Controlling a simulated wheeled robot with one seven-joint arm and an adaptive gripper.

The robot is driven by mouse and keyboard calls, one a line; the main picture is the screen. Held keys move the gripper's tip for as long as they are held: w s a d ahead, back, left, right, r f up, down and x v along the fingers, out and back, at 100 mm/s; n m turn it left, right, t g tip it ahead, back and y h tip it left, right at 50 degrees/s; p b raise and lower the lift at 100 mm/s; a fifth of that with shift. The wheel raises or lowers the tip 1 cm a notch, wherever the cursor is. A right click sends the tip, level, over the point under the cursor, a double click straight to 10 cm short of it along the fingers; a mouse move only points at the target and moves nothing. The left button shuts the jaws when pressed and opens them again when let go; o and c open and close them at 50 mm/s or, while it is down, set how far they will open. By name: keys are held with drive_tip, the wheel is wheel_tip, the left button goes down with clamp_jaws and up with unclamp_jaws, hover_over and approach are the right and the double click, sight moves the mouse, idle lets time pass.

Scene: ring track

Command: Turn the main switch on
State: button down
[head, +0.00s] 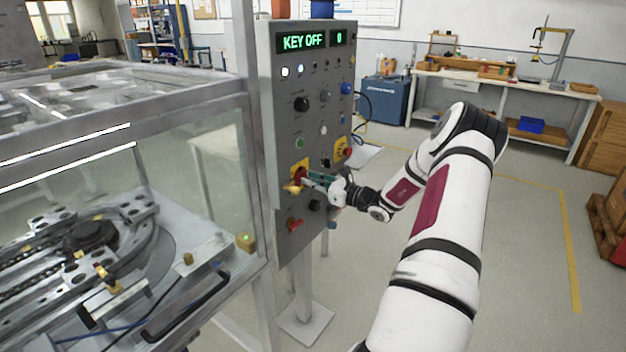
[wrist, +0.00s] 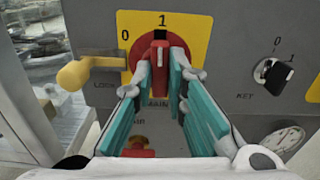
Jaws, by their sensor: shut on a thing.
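The main switch is a red rotary handle (wrist: 160,62) on a yellow plate (wrist: 196,28) in the wrist view, marked 0 at upper left and 1 at top. The handle stands upright, its pale tip mark toward 1. My gripper (wrist: 166,80) has its teal-padded fingers on both sides of the handle, shut on it. In the head view, my gripper (head: 308,179) reaches the lower left of the grey control panel (head: 283,130) and partly hides the switch. The green display (head: 303,41) reads KEY OFF, with a 0 beside it.
A yellow lock lever (wrist: 85,72) sticks out just left of the switch. A glass-walled machine frame (head: 200,110) stands close left of the panel. Open floor lies to the right.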

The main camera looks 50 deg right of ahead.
drive_tip(key=shift+m, duration=0.5)
drive_tip(key=c, duration=1.6)
unclamp_jaws()
drive_tip(key=shift+s, duration=0.15)
drive_tip(key=s, duration=1.1)
drive_tip(key=shift+s+d, duration=0.4)
drive_tip(key=shift+d, duration=0.05)
drive_tip(key=shift+w, duration=0.1)
